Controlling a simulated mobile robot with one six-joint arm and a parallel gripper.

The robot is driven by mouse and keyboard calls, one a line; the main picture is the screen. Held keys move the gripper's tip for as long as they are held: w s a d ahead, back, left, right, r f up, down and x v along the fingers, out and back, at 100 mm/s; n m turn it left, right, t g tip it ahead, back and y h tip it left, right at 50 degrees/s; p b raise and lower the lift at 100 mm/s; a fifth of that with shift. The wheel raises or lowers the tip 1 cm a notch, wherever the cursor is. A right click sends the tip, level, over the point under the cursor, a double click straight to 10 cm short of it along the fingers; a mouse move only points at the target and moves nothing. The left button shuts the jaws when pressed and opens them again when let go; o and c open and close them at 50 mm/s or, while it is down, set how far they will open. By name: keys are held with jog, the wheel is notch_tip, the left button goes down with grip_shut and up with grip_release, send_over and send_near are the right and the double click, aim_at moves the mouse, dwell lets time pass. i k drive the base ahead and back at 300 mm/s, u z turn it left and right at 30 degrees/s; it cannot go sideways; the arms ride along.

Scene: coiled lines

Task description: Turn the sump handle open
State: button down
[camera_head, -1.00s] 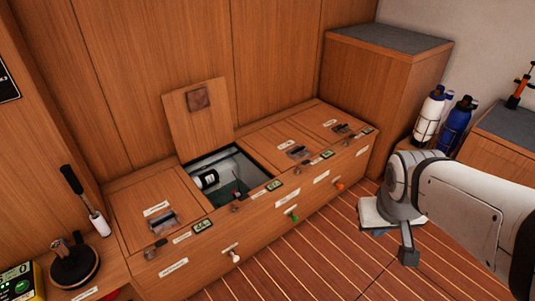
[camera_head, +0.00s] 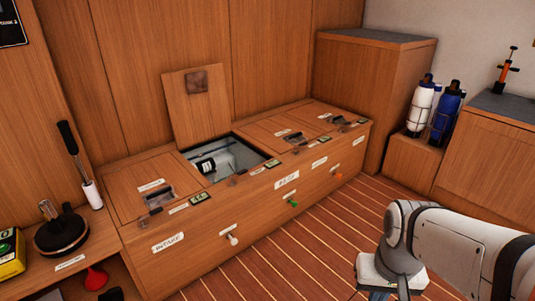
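Three small handles sit on the front of the wooden bench (camera_head: 190,262): a white one (camera_head: 232,240) at left, a green one (camera_head: 293,204) in the middle and an orange one (camera_head: 338,176) at right. Each has a white label near it. The left large label seems to read "INTAKE"; the others are too small to read surely, so I cannot tell which handle is the sump's. My gripper (camera_head: 403,290) is at the bottom right, partly cut off by the frame, apart from the handles. Its fingers do not show clearly.
The bench's middle hatch (camera_head: 196,100) stands open, with a white cylinder (camera_head: 217,162) in the opening. White (camera_head: 421,108) and blue (camera_head: 446,116) bottles stand at right. A left shelf holds a dark round object (camera_head: 61,234). The striped floor (camera_head: 300,250) before the bench is clear.

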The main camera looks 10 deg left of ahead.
aim_at(244, 171)
jog(key=z, duration=0.05)
jog(key=k, duration=0.65)
jog(key=u, duration=0.9)
jog(key=i, duration=1.65)
jog(key=z, duration=0.2)
